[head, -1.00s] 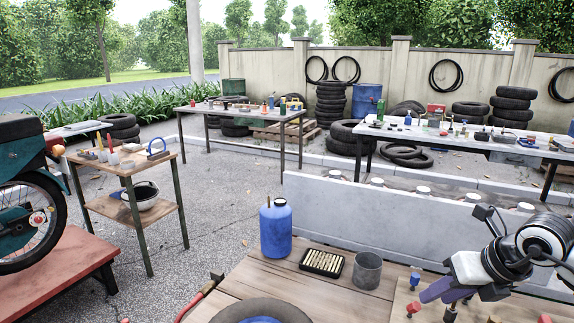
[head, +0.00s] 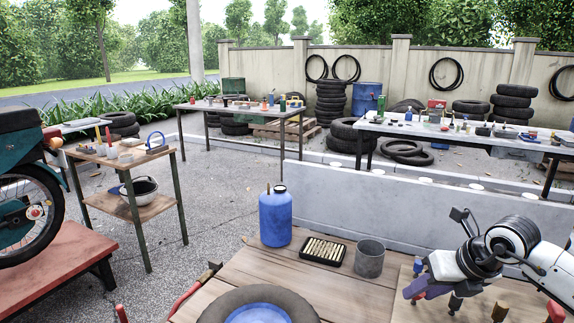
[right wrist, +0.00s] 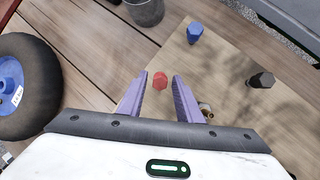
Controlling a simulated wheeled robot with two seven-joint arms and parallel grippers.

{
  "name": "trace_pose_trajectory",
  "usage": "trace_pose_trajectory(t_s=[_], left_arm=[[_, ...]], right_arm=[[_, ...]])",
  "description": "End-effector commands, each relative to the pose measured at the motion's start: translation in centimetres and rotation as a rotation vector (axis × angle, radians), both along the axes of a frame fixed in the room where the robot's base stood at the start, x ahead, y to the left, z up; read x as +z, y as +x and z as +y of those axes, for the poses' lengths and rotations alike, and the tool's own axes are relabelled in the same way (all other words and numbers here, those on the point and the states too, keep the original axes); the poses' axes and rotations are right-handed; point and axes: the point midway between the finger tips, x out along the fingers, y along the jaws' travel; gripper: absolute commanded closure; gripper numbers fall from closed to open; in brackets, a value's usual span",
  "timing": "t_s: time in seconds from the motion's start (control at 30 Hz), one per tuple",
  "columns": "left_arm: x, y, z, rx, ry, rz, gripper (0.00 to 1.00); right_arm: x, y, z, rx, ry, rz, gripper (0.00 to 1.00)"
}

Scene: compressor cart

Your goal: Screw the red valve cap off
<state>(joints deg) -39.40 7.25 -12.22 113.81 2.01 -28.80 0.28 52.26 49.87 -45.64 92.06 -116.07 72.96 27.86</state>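The red valve cap (right wrist: 160,80) shows in the right wrist view between the two purple fingers of my right gripper (right wrist: 158,82). The fingers are open, with a gap on each side of the cap. In the head view my right gripper (head: 416,287) is over the light board at the lower right, and the finger partly hides the red cap there. A blue cap (right wrist: 195,32), a black cap (right wrist: 262,79) and a brass fitting (right wrist: 205,109) stand around it on the same board. My left gripper is not in view.
A wheel (head: 258,308) lies on the wooden bench left of the board. A blue bottle (head: 275,217), a black tray of brass pieces (head: 323,251) and a grey metal cup (head: 370,258) stand behind it. Bare planks lie between the wheel and the board.

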Motion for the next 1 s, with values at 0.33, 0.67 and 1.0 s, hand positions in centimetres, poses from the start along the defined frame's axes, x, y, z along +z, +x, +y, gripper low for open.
trace_pose_trajectory(t_s=[0.33,0.67,1.0], left_arm=[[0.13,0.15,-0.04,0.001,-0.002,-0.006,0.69],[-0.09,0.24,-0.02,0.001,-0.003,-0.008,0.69],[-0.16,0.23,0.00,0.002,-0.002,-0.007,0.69]], right_arm=[[0.00,-0.02,0.00,0.000,0.000,0.000,0.96],[-0.07,0.18,-0.36,0.151,0.001,0.002,1.00],[-0.01,0.22,-0.37,0.283,0.000,0.000,1.00]])
